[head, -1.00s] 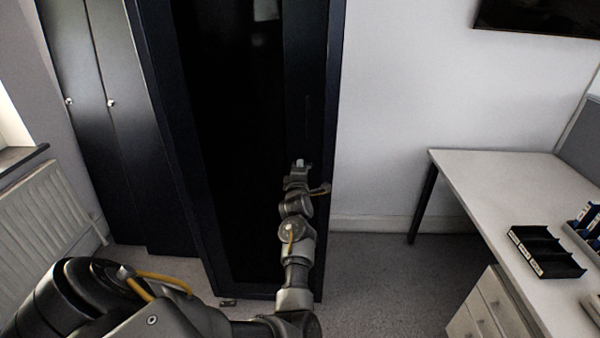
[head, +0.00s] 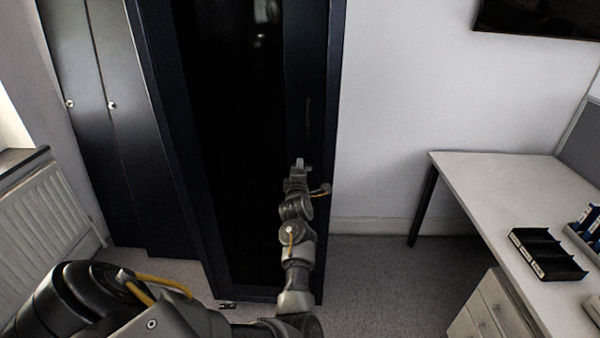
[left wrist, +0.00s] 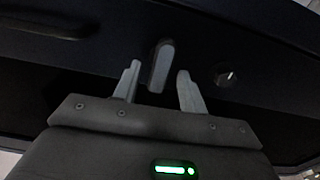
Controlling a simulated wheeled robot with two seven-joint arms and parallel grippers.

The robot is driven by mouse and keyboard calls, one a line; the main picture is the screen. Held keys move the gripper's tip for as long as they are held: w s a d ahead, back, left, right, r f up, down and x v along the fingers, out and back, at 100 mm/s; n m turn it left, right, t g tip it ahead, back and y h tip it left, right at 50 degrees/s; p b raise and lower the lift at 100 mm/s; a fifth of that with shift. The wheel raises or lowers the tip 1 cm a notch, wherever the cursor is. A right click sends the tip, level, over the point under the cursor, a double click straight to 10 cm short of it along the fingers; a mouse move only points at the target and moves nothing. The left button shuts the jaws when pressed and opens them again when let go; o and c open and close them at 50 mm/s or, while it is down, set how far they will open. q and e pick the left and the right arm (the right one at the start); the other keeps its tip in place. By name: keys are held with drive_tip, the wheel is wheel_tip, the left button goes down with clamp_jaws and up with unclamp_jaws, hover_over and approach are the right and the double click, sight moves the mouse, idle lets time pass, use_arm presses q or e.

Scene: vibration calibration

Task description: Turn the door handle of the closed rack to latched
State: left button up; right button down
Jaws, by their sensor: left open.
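The rack (head: 240,150) is a tall dark cabinet with a black door, standing shut at the middle of the head view. My left gripper (head: 300,164) is at the right side of its door. In the left wrist view, a short grey door handle (left wrist: 161,66) stands out from the dark door. My left gripper (left wrist: 158,84) is open, with one finger on each side of the handle. Narrow gaps show beside it, and I cannot tell if either finger touches. In the head view the gripper hides the handle. My right gripper is not in view.
A round knob (left wrist: 227,75) with a white mark sits right of the fingers. A dark raised bar (left wrist: 50,24) is at upper left. A white desk (head: 500,180) with a black tray (head: 545,254) stands right. Dark lockers (head: 90,120) and a radiator (head: 45,215) are left.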

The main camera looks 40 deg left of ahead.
use_arm(q)
drive_tip(key=s+d+m+p, duration=0.6)
drive_tip(key=s+d+m, duration=0.2)
drive_tip(key=m, duration=1)
drive_tip(key=s+d+f+m+g+h+b, duration=0.1)
drive_tip(key=d+f+m+h+b, duration=0.1)
drive_tip(key=f, duration=1)
drive_tip(key=s+d+f+m+g+h+b, duration=0.1)
drive_tip(key=d+f, duration=0.4)
drive_tip(key=f, duration=0.7)
drive_tip(key=shift+s+f+m+h+b, duration=0.25)
drive_tip(key=shift+f+m+h+b, duration=0.2)
drive_tip(key=shift+m+h, duration=0.6)
drive_tip(key=shift+a, duration=0.1)
